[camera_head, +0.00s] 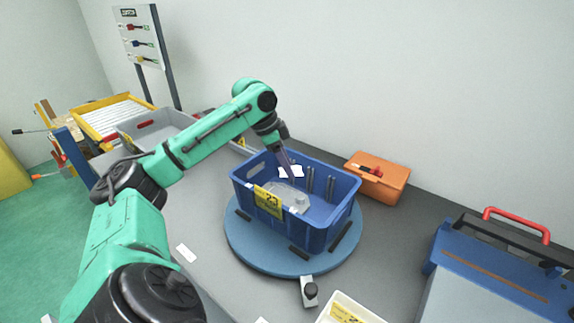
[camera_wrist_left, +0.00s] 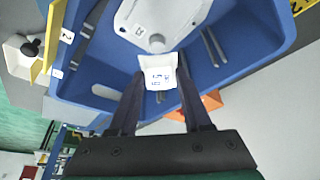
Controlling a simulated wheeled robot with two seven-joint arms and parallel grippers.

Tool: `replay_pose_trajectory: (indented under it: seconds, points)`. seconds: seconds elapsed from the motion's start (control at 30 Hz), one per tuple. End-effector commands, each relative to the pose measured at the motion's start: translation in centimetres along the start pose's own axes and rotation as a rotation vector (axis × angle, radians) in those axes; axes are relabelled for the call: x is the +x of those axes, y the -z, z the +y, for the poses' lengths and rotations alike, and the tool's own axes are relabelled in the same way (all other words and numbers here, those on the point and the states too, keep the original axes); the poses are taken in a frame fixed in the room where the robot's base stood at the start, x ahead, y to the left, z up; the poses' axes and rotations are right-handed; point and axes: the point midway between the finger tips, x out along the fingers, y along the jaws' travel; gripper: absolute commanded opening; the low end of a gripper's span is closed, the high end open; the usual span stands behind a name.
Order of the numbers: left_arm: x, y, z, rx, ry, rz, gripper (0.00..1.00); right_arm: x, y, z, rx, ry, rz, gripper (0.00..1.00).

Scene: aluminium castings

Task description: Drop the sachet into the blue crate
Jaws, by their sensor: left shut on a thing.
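The blue crate (camera_head: 330,233) stands on a round blue turntable on the grey table, with a yellow label marked 23 on its front. A grey-white casting (camera_head: 282,197) lies inside the crate; it also shows in the left wrist view (camera_wrist_left: 180,14). My left gripper (camera_head: 289,168) reaches in over the crate's back part. It is shut on the small white sachet (camera_wrist_left: 158,76), held between its fingertips above the crate's inside. The sachet shows printed marks in the left wrist view. My right gripper is not in view.
The round turntable (camera_head: 262,258) carries the crate. An orange box (camera_head: 385,188) stands behind right of it, and a blue case with a red handle (camera_head: 515,222) at the right. A grey bin (camera_head: 178,128) and a yellow-framed roller rack (camera_head: 112,117) are at the left.

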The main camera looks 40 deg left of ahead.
Motion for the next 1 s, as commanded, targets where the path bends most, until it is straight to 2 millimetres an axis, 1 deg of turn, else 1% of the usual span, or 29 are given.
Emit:
replay_pose_trajectory:
  seconds: [0.03, 0.07, 0.17, 0.2, 0.27, 0.4, 0.57, 0.67, 0.77, 0.87, 0.9, 1.0]
  points:
    - [-0.1, 0.0, 0.0, 0.0, 0.001, 0.0, 0.0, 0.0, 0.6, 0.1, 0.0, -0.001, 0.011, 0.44]
    - [-0.1, 0.0, 0.0, 0.0, 0.001, 0.0, 0.0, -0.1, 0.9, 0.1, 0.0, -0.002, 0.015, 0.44]
    - [-0.2, 0.1, 0.0, 0.0, 0.001, 0.0, 0.0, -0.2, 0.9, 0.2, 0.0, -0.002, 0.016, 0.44]
    - [-0.2, 0.1, 0.0, 0.0, 0.001, 0.0, 0.6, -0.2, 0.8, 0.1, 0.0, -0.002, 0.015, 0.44]
    - [-0.2, 0.1, 0.0, 0.0, 0.001, 0.0, 0.83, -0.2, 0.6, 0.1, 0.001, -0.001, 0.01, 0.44]
    - [-0.2, 0.0, 0.0, 0.0, 0.001, 0.0, 0.84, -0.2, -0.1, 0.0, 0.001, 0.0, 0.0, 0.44]
    - [-0.2, 0.0, 0.0, 0.0, 0.001, 0.0, 0.84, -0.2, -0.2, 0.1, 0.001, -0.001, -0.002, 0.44]
    - [-0.9, 0.1, -0.1, -0.001, 0.003, 0.001, 0.84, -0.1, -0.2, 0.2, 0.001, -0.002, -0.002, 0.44]
    - [-2.8, 0.1, -0.1, -0.001, 0.006, 0.002, 0.84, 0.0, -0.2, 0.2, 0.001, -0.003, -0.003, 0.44]
    - [-5.8, 0.2, -0.1, -0.001, 0.006, 0.006, 0.84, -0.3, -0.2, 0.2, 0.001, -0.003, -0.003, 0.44]
    - [-7.2, 0.3, -0.1, 0.0, 0.006, 0.007, 0.84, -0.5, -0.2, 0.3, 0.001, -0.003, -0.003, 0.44]
    - [-10.3, 0.3, -0.1, -0.001, 0.004, 0.006, 0.84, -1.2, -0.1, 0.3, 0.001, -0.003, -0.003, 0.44]
